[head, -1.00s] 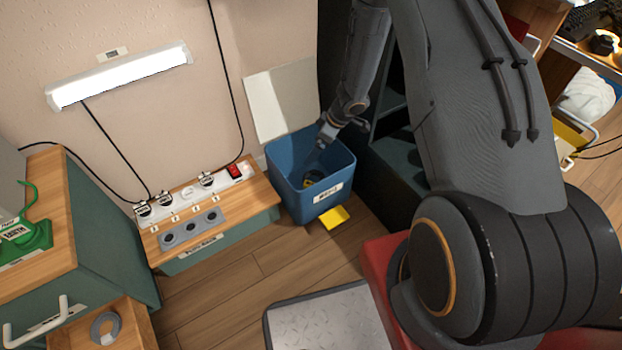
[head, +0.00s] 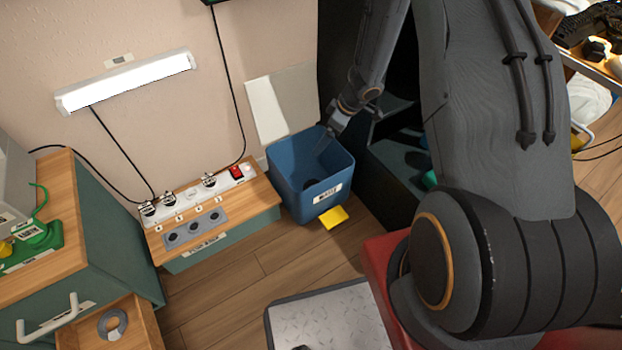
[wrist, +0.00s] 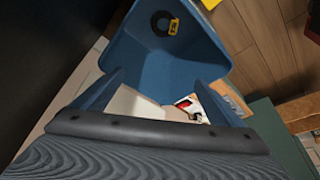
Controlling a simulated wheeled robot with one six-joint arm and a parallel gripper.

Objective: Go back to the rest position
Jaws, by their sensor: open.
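My gripper (head: 328,137) is open and empty above the right rim of the blue bin (head: 322,199). In the wrist view its two fingers (wrist: 165,90) stand wide apart, with the blue bin (wrist: 185,75) beyond them. A dark ring-shaped thing with a yellow tag (wrist: 165,24) lies inside the bin. My arm comes down from the top right in the head view.
A low wooden-topped bench (head: 262,196) with a power strip stands left of the bin. A yellow piece (head: 333,217) lies on the floor by the bin. A dark shelf (head: 390,180) is close on the right. A green cabinet (head: 105,235) with an open drawer (head: 145,325) stands at left.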

